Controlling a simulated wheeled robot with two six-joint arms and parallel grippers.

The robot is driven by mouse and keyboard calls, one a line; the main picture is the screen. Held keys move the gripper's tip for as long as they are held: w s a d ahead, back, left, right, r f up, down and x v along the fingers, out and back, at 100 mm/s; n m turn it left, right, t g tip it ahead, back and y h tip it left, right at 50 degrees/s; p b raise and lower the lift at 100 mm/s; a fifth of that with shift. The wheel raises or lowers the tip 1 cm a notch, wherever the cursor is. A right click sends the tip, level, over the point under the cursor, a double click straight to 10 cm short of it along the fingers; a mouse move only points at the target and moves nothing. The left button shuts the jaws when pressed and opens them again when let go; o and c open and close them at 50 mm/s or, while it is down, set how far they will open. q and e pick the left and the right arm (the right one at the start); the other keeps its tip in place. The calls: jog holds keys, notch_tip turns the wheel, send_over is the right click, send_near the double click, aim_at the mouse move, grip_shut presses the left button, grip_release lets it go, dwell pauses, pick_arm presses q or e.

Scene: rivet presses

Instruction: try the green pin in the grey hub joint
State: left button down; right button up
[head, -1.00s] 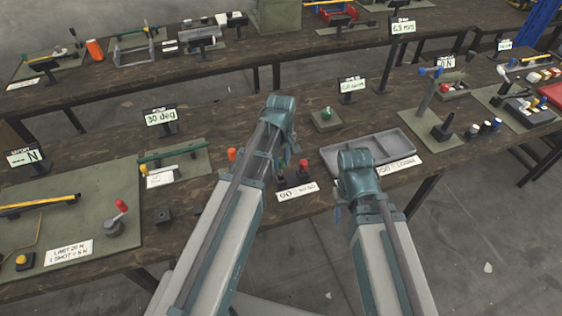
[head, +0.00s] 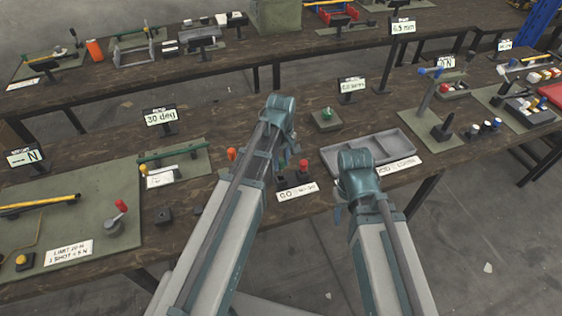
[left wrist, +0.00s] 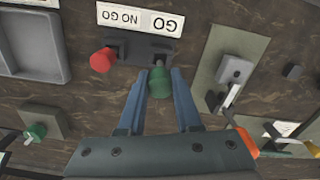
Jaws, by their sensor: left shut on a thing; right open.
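In the left wrist view, the green pin (left wrist: 159,88) is between the two blue fingers of my left gripper (left wrist: 161,76), which is shut on it. It is at the dark GO / NO GO block (left wrist: 137,47); I cannot tell whether it is seated in the block or just above it. A grey hub with a lever (left wrist: 235,70), likely the grey hub joint, stands on a green-grey plate to the right. My left arm seems to hide this hub in the head view. My right gripper (head: 338,213) is open and mostly hidden by its arm, near the table's front edge.
A red pin (left wrist: 103,60) stands by the same block, close to the left finger. An orange piece (left wrist: 246,142) is near the hub plate. A grey tray (head: 389,146) and a plate with a green knob (head: 326,120) are to the right. A small dark cube (left wrist: 293,71) lies beyond the hub.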

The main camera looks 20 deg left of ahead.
aim_at(281, 170)
pick_arm(q)
jog(key=shift+f+b, duration=2)
jog(key=c, duration=0.5)
grip_release()
jog(key=shift+r, duration=0.1)
notch_tip(281, 170, up, 14)
jog(key=p, duration=1.4)
jog(key=shift+s+f, duration=0.1)
jog(key=shift+f, duration=0.1)
jog(key=s+d+f+m+b, duration=0.1)
jog(key=s+d+m+b, duration=0.1)
jog(key=s+d+m, duration=0.1)
jog(key=s+d+f+m+b, duration=0.2)
jog(key=s+d+m, duration=0.2)
jog(key=s+m, duration=0.2)
jog(key=s+d+f+m+y+b, duration=0.1)
jog(key=s+d+f+m+b, duration=0.1)
jog(key=s+d+m, duration=0.1)
jog(key=shift+s+d+f+m, duration=0.1)
jog(key=shift+s+f+m, duration=0.05)
jog(key=shift+s+m, duration=0.35)
jog(key=shift+s+d+f+m, duration=0.1)
jog(key=shift+s+m, duration=0.2)
jog(key=shift+s, duration=0.25)
